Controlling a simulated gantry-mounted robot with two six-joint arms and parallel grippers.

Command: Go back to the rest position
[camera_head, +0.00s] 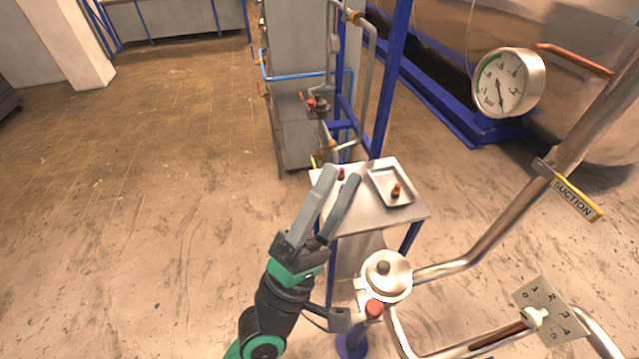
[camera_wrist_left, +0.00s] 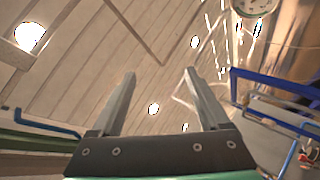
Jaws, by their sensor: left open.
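My left gripper (camera_head: 341,178) reaches up from the bottom of the head view, over the left edge of a small metal table. Its two grey fingers are apart and hold nothing. My right gripper is in neither view.
The small table (camera_head: 350,222) bears a tray (camera_head: 378,185) with a red-brown part (camera_head: 396,191). A round-lidded valve body (camera_head: 386,275), a SUCTION pipe (camera_head: 510,205), a gauge (camera_head: 508,83) and a numbered plate (camera_head: 553,301) stand to the right. The floor at left is clear.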

